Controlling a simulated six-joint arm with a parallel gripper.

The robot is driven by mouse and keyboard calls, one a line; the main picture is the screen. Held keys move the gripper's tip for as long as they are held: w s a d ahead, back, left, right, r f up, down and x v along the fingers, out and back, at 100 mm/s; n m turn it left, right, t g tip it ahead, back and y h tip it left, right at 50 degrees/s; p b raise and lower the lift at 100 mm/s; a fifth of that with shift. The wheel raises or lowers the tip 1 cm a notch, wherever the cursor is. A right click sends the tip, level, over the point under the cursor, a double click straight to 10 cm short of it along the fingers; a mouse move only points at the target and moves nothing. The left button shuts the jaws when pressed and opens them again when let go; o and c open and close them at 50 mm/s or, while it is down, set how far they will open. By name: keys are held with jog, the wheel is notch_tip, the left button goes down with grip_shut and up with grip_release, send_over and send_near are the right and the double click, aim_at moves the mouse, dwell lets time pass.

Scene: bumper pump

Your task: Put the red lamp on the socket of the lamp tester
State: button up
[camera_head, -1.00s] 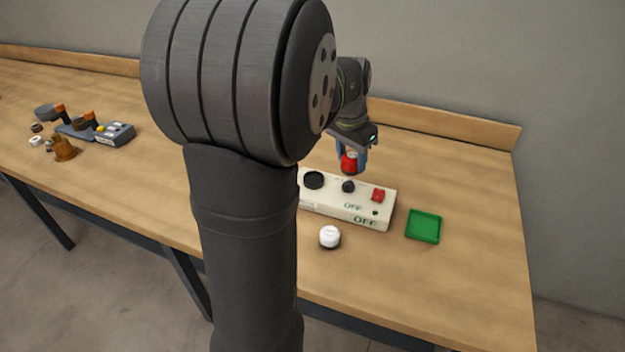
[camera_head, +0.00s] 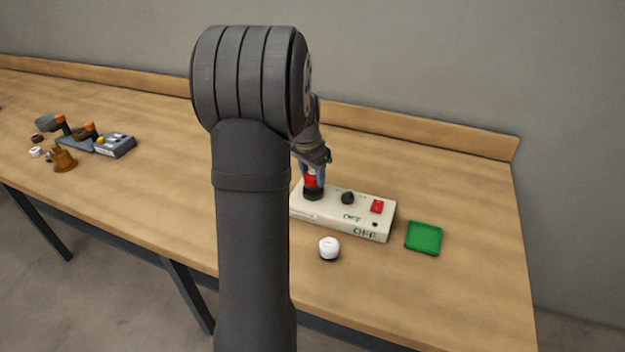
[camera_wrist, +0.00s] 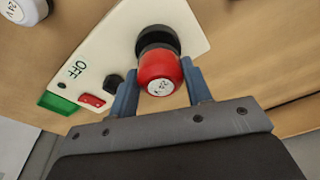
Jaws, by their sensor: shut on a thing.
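The lamp tester (camera_head: 345,217) is a cream box with a round black socket (camera_head: 313,194) at its left end, a black knob and a red switch. It shows "OFF". My gripper (camera_head: 312,172) is over the socket, its blue fingers shut on the red lamp (camera_head: 310,181). In the wrist view the red lamp (camera_wrist: 158,68) sits between the two fingers, its labelled top towards the camera. The black socket (camera_wrist: 158,38) shows just beyond it, partly covered. The lamp's lower end is at or just above the socket; I cannot tell whether it is seated.
A white lamp (camera_head: 329,247) stands on the bench in front of the tester. A green tray (camera_head: 424,237) lies to the tester's right, empty. Other devices and small parts (camera_head: 85,143) are far left. The bench between them is clear.

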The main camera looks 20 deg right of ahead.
aim_at(308, 176)
jog(key=shift+f, duration=1.1)
jog(key=shift+f, duration=0.15)
jog(key=o, duration=1)
jog(key=r, duration=0.4)
jog(key=a+r, duration=0.1)
jog(key=r, duration=0.7)
jog(key=shift+s+a+r, duration=0.15)
jog(key=shift+s+a, duration=0.15)
jog(key=shift+s, duration=0.1)
